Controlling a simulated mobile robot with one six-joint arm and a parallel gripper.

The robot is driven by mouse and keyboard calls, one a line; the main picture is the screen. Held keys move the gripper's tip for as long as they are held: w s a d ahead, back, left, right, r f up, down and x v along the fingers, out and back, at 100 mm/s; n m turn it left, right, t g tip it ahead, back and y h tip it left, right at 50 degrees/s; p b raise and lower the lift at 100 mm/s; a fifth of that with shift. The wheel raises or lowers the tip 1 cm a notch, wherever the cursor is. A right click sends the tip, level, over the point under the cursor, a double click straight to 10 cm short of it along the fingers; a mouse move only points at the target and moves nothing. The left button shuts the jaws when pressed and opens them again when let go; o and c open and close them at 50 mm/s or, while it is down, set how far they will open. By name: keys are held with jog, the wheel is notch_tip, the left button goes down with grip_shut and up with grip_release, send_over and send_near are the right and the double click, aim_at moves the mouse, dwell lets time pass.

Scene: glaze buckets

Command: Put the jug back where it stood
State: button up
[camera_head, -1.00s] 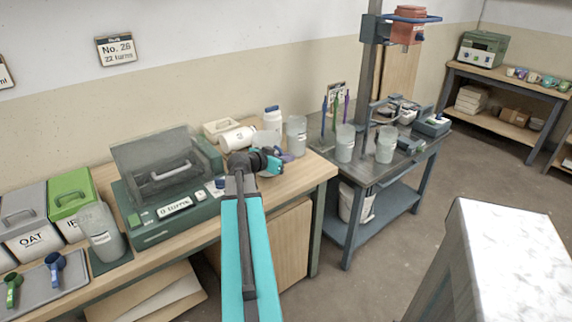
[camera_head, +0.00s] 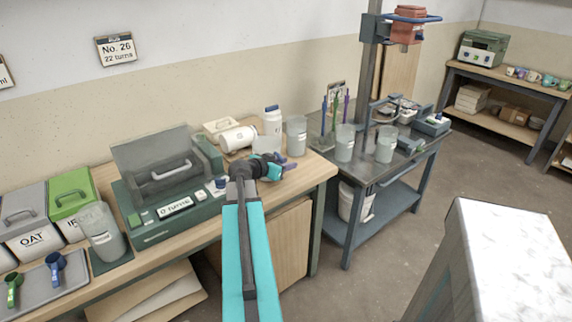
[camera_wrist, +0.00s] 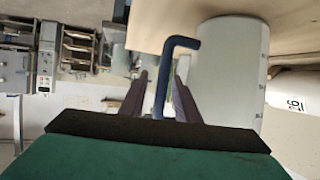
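A pale jug (camera_head: 266,144) stands on the wooden bench, just behind my gripper. In the wrist view the jug (camera_wrist: 230,65) is the large pale cylinder right of the fingers, its base end against the wood. Its blue bent handle (camera_wrist: 163,85) lies between my two purple fingers, with narrow gaps seen on both sides. My gripper (camera_head: 287,162) looks open around the handle; it shows in the wrist view too (camera_wrist: 160,90).
A white bottle (camera_head: 272,121), a lying white container (camera_head: 238,138) and another jug (camera_head: 296,136) are close behind. A green machine (camera_head: 165,215) with a clear lid is at left. Two more jugs (camera_head: 345,142) (camera_head: 386,143) stand on the metal table at right.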

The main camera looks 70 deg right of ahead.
jog(key=shift+a, duration=0.1)
jog(key=b+v, duration=0.1)
jog(key=v, duration=1)
jog(key=shift+a+r+b, duration=0.25)
jog(key=shift+a+b, duration=0.1)
jog(key=shift+b, duration=0.05)
dwell(0.4)
